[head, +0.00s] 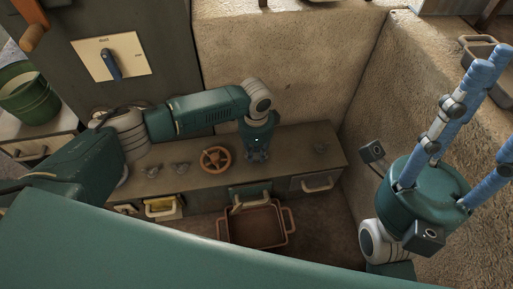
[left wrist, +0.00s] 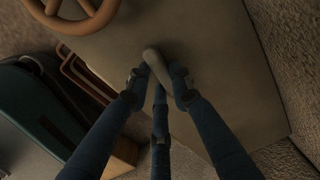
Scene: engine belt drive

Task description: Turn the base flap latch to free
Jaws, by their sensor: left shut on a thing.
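My left gripper (head: 257,155) points down at the top of the low bench (head: 285,145), to the right of an orange handwheel (head: 215,159). In the left wrist view its blue fingers (left wrist: 157,85) are shut on a small grey latch knob (left wrist: 155,62). In the head view the gripper hides this knob, and its exact turn angle is hard to tell. My right gripper (head: 488,85) is at the right, fingers pointing up and spread, with nothing between them.
Rough stone walls (head: 280,60) close the back and right. A green bucket (head: 28,95) stands at left.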

